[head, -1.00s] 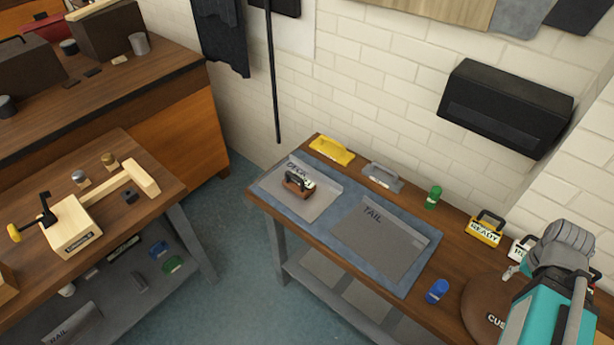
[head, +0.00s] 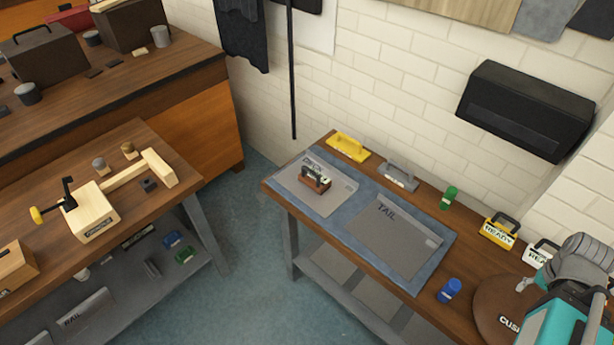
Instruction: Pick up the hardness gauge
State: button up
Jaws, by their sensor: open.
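A small device with a brown base, a dark handle and a light part (head: 315,181) stands on the grey plate marked DECK (head: 312,205), on the blue mat of the right-hand workbench. It may be the hardness gauge, but its details are too small to be sure. Nothing touches it from above.
A grey plate marked TAIL (head: 395,235) lies beside it. Behind are a yellow handled tool (head: 348,147) and a grey one (head: 398,176). Green (head: 449,197) and blue (head: 450,290) containers stand nearby. A left bench (head: 140,215) stands across open floor (head: 262,270).

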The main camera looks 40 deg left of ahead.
aim_at(315, 175)
jog(key=k, duration=2)
jog(key=u, duration=1.05)
jog(key=i, duration=1)
